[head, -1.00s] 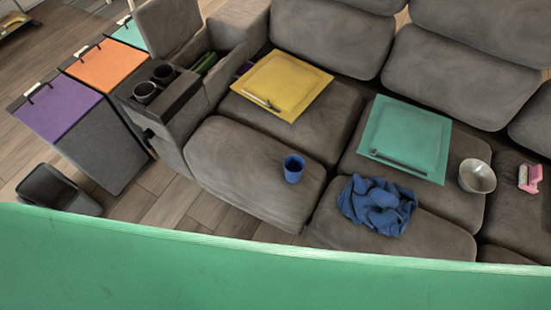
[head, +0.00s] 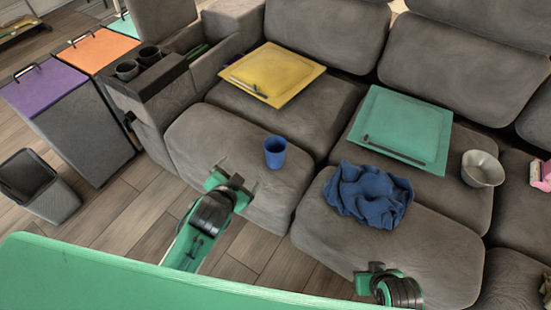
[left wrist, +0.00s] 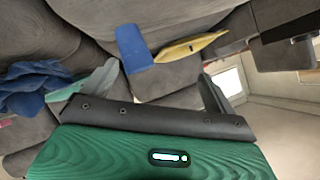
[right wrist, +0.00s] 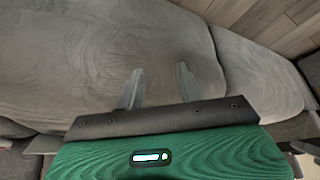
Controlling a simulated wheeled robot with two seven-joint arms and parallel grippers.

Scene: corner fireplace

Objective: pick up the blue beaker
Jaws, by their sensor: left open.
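The blue beaker (head: 275,153) stands upright on the left front seat cushion of the grey sofa. It also shows in the left wrist view (left wrist: 133,48), between and beyond the fingers. My left gripper (head: 238,177) is open and empty, just in front and to the left of the beaker, not touching it. My right gripper (head: 368,275) is low at the sofa's front edge, below the blue cloth. In the right wrist view its fingers (right wrist: 160,80) stand partly apart over grey cushion with nothing between them.
A crumpled blue cloth (head: 370,194) lies right of the beaker. Lidded bins (head: 75,125) and an open dark bin (head: 38,187) stand left. Wooden floor (head: 140,212) is clear.

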